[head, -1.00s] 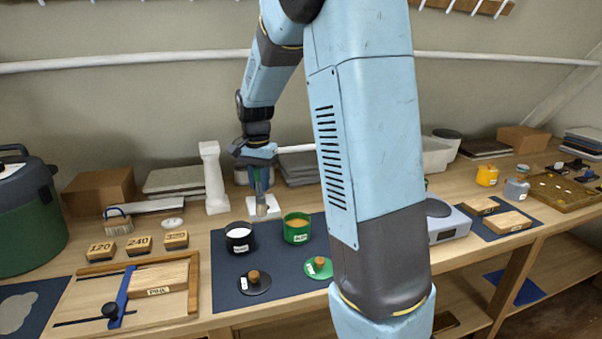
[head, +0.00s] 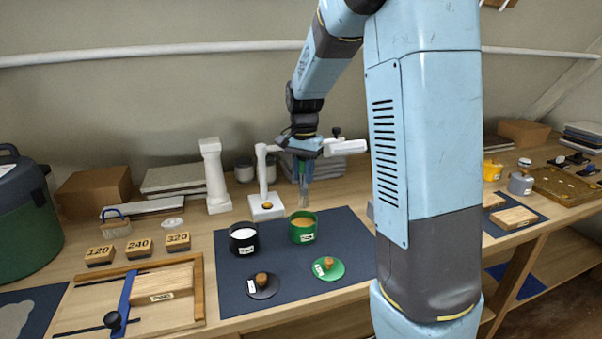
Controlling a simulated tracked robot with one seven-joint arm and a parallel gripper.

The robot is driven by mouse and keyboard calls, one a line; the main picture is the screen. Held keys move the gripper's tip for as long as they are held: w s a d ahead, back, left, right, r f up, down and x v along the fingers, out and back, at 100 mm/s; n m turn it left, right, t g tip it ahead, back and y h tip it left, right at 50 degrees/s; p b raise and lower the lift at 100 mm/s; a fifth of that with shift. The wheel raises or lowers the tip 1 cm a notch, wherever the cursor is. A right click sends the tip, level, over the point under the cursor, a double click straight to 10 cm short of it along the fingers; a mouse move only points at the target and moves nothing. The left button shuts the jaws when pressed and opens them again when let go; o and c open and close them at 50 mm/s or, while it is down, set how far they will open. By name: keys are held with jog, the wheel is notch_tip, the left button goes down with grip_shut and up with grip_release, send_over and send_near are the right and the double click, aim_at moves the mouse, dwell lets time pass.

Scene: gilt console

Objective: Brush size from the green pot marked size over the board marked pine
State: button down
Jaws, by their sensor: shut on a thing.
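The green pot (head: 303,236) stands open on the dark blue mat, amber size inside and a white label on its front. My gripper (head: 303,182) hangs just above and behind the pot, pointing down. It is shut on a slim greyish brush (head: 304,199), whose lower end is at or just over the pot's rim. I cannot tell whether the bristles touch the size. The board marked pine (head: 180,284) lies at the front left in a wooden frame, with a blue bar across its left side.
A black pot (head: 243,247) with white contents stands left of the green one. A black lid (head: 262,291) and a green lid (head: 328,273) lie in front. A white stand (head: 266,205) is behind.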

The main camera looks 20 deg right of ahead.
aim_at(304, 187)
jog(key=shift+f, duration=0.15)
jog(key=shift+f, duration=2.85)
jog(key=shift+f, duration=0.55)
jog(key=shift+r, duration=3.55)
